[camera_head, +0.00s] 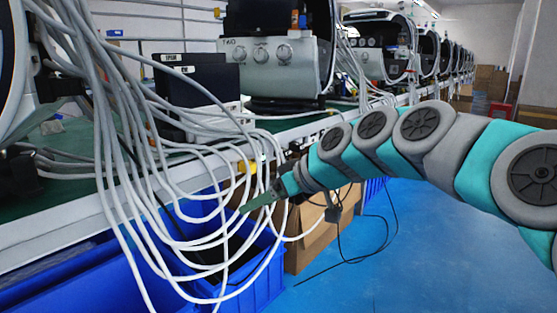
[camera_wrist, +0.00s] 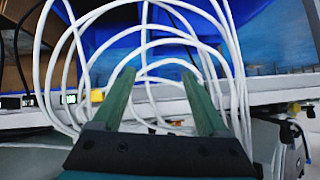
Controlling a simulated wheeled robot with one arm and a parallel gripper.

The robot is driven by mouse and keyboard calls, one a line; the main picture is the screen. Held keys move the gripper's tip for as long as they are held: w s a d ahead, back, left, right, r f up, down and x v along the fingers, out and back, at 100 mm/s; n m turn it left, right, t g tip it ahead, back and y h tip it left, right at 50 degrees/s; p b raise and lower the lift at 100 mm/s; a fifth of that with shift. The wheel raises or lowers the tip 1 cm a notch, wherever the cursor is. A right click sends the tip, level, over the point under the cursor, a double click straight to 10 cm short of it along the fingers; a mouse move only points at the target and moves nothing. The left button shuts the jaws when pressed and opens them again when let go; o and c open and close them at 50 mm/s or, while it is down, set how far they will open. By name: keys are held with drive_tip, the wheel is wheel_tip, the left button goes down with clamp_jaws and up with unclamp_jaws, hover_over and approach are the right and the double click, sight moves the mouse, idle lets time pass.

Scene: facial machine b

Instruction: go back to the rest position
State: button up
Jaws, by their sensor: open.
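My arm reaches in from the right in the head view, and my gripper (camera_head: 262,200) is at the bundle of white cables by the bench edge. In the wrist view my gripper (camera_wrist: 162,90) shows two green fingers spread apart, with nothing solid held between them. White cables (camera_wrist: 150,45) loop behind and around the fingers; I cannot tell whether any touch them. The same white cables (camera_head: 190,225) hang in wide loops over the bench front in the head view.
A blue bin (camera_head: 262,280) and a cardboard box (camera_head: 300,245) stand below the bench (camera_head: 60,240). A black box (camera_head: 195,85) and a grey machine (camera_head: 275,65) sit on it. A thin black cable lies on the blue floor (camera_head: 430,260), which is mostly clear at right.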

drive_tip(key=s+d+f+m+g+h+p, duration=0.2)
drive_tip(key=s+d, duration=0.4)
drive_tip(key=s, duration=0.5)
drive_tip(key=s+d+f+m+g+h+p, duration=0.2)
drive_tip(key=s+d+f+m+h, duration=0.2)
drive_tip(key=s+d+f, duration=0.3)
drive_tip(key=s+d+f+m+g+h+p, duration=0.2)
drive_tip(key=s+d+f+m+h, duration=0.1)
drive_tip(key=s, duration=1.3)
drive_tip(key=d+f+m, duration=0.1)
drive_tip(key=d+f, duration=0.1)
drive_tip(key=d, duration=0.1)
drive_tip(key=shift+s+d+g+p, duration=0.25)
drive_tip(key=shift+d+g+p, duration=0.05)
drive_tip(key=shift+p, duration=0.1)
